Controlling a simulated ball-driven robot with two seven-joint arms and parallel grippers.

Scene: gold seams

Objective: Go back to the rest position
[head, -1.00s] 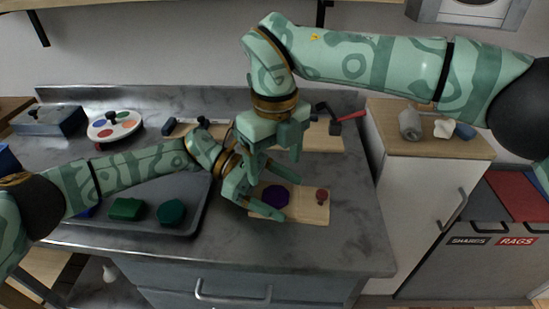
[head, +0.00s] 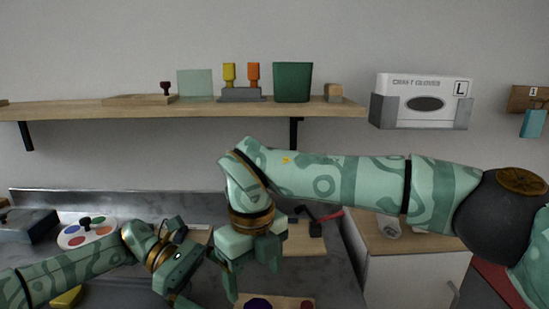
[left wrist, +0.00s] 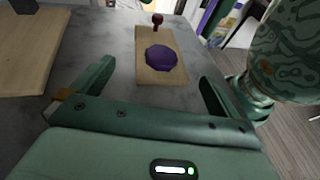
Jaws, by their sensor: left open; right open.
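My right gripper (head: 254,276) hangs fingers down at the lower middle of the head view, open and empty, above the counter. My left gripper (left wrist: 157,72) is open and empty; in the head view its wrist (head: 163,254) is left of the right gripper, and its fingers are partly cut off by the lower edge. In the left wrist view a purple piece (left wrist: 160,58) lies on a small wooden board (left wrist: 147,42) beyond the left fingers, apart from them. A dark red knobbed item (left wrist: 157,20) stands at the board's far end.
A wall shelf (head: 60,110) with a green cup (head: 293,82) and a glove box (head: 420,100) run above the arms. A paint palette (head: 86,234) and grey box (head: 27,226) sit at the counter's back left. A wooden-topped cabinet (head: 410,243) stands right.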

